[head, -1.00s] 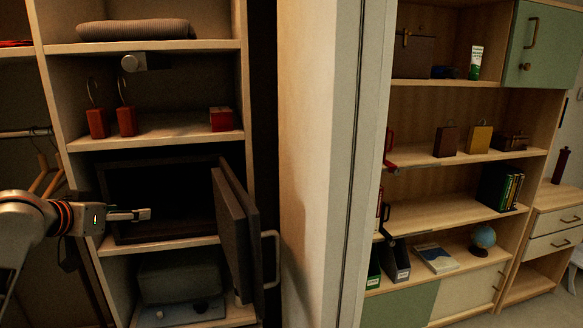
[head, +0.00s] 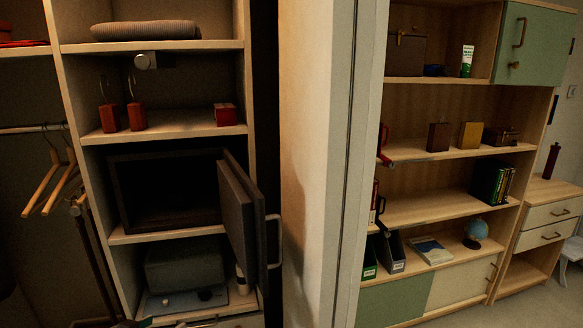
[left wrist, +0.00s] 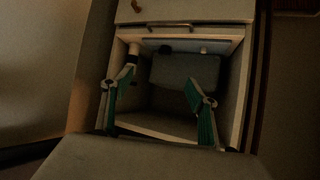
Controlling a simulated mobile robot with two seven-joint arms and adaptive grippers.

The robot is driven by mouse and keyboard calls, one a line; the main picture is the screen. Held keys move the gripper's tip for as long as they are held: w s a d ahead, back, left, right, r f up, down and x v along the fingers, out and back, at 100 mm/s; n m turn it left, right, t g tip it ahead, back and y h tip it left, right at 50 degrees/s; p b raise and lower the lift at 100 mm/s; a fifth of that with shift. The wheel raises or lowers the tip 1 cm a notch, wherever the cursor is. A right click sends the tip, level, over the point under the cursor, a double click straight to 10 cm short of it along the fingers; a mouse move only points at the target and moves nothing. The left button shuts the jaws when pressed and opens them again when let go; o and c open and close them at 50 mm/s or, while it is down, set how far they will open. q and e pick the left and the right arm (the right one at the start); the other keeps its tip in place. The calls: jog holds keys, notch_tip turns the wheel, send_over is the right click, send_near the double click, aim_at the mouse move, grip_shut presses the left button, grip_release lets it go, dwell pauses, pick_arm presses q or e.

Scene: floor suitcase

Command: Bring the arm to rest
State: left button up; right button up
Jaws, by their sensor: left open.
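My left gripper (left wrist: 162,80) shows in the left wrist view, with its two green-padded fingers spread apart and nothing between them. It faces a cabinet compartment that holds a grey case (left wrist: 185,72). I cannot tell how far the fingertips are from the compartment. In the head view the left arm is out of the middle of the picture; only a small unclear part may show at the bottom left edge. My right gripper is in neither view.
A dark safe (head: 112,200) stands in the left cabinet with its door (head: 243,215) swung open toward the room. Hangers (head: 50,185) hang at the left. A white wall edge (head: 320,160) separates this cabinet from the bookshelf (head: 440,208) at the right.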

pick_arm(q)
jog(key=s+d+f, duration=0.3)
jog(key=s+f, duration=0.3)
jog(key=s, duration=0.2)
jog(key=s+d+f+m, duration=0.1)
jog(key=s+d+f, duration=0.3)
jog(key=s+f, duration=0.3)
jog(key=s+d+f+m+g, duration=0.1)
jog(key=s+d+f, duration=0.2)
jog(key=s+f, duration=0.3)
jog(key=s, duration=0.4)
jog(key=shift+s+d+f, duration=0.3)
jog(key=shift+s+f, duration=0.05)
jog(key=shift+f, duration=0.05)
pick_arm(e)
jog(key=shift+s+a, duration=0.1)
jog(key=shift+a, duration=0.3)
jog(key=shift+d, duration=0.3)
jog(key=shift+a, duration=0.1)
